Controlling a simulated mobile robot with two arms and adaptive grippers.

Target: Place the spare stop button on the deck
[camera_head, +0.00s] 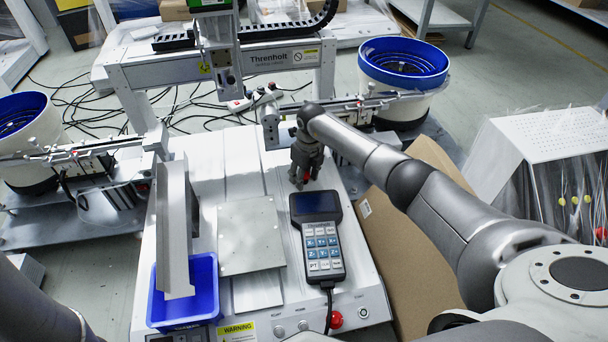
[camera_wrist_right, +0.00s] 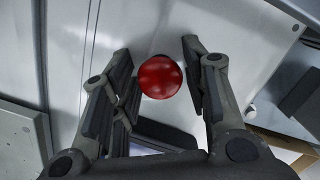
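The spare stop button (camera_wrist_right: 160,77), with a round red cap, shows between the fingers of my right gripper (camera_wrist_right: 158,55) in the right wrist view. The fingers are apart, with a gap on each side of the cap. In the head view my right gripper (camera_head: 305,176) points down over the right back part of the pale slotted deck (camera_head: 237,170). Only a small red spot of the button shows there. The button's underside is hidden, so I cannot tell whether it touches the deck. My left gripper is out of view.
A teach pendant (camera_head: 319,243) lies right of a square metal plate (camera_head: 250,236). A blue bin (camera_head: 206,275) holding a grey profile (camera_head: 173,230) stands at the left. Another red button (camera_head: 336,319) is on the front panel. The gantry (camera_head: 220,72) stands behind.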

